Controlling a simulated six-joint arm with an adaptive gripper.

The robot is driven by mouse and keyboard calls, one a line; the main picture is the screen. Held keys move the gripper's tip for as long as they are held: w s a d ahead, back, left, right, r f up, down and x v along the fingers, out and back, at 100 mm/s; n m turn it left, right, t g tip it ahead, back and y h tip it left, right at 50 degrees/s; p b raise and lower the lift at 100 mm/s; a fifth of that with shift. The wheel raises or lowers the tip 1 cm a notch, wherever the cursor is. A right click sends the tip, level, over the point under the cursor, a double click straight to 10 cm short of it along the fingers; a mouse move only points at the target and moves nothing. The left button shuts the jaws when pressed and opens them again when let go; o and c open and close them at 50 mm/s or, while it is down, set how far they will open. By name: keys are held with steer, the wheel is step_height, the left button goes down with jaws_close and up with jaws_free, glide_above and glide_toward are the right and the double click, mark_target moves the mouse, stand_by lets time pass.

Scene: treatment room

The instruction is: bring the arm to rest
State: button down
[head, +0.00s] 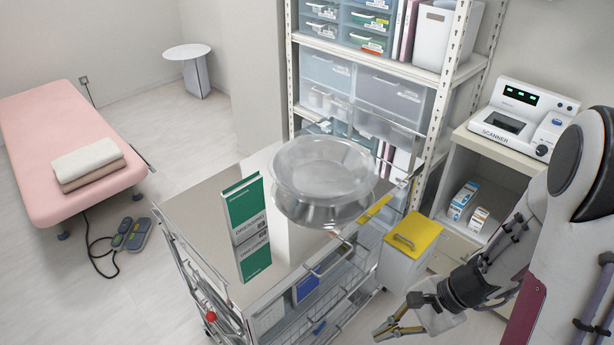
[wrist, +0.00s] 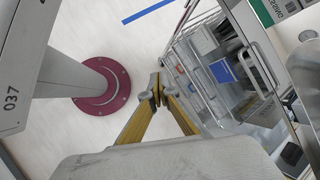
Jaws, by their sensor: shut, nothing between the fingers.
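My gripper (head: 380,331) is at the lower right of the head view, low in front of the yellow-lidded bin and to the right of the trolley. Its yellow-sided fingers (wrist: 158,88) meet at the tips in the wrist view. It is shut, with nothing between the fingers, and looks clear of everything around it. My arm comes in from the right edge of the head view and hangs down beside the scanner cabinet.
The trolley (head: 205,207) carries a clear bowl (head: 322,172) and a green box (head: 248,228). The bin (head: 414,235) stands beside it. A scanner (head: 515,122) sits on a cabinet holding small boxes (head: 463,198). A pink couch (head: 60,145) stands left. Bare floor lies under my gripper.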

steer(key=s+r+n+t+h, duration=0.1)
steer(key=s+r+n+h, duration=0.1)
steer(key=r, duration=0.6)
steer(key=s+r+n+t+h, duration=0.2)
steer(key=s+r+n, duration=0.3)
steer(key=r, duration=0.4)
steer(key=s+r+n+t+h, duration=0.2)
steer(key=r+n, duration=0.3)
steer(key=r, duration=0.3)
steer(key=shift+s+d+r+n+h, duration=0.15)
steer(key=shift+s+d+n+h, duration=0.25)
steer(key=shift+s, duration=0.3)
stand_by(0.6)
